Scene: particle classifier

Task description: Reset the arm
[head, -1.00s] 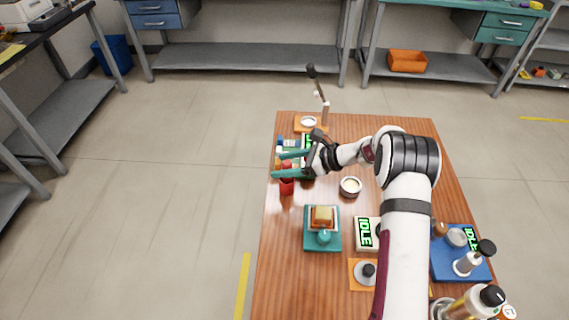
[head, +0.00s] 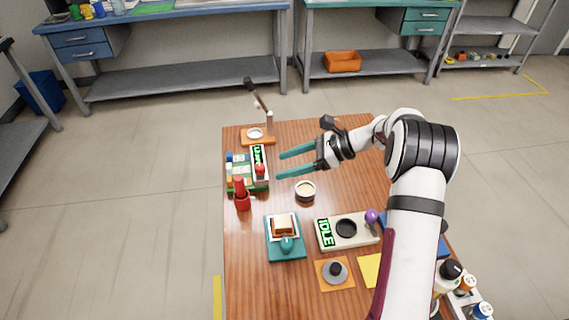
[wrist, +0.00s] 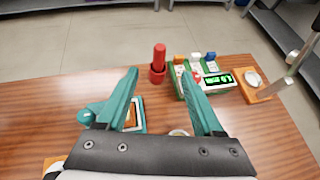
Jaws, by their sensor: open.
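My gripper (head: 297,162) is above the table, its two teal fingers apart and nothing between them. It points left in the head view, near the green rack and the small round bowl. In the wrist view the open fingers (wrist: 160,100) frame the wooden table top (head: 345,300). A red bottle-like object (head: 241,194) stands upright at the table's left edge; it also shows beyond the fingers in the wrist view (wrist: 158,65). No finger visibly touches anything.
A green rack with small coloured items (head: 240,177), a small bowl (head: 305,191), a teal block (head: 285,253) and a device reading IDLE (head: 357,230) stand on the table. An orange stand (head: 257,141) is at the back. Bottles (head: 450,272) crowd the front right.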

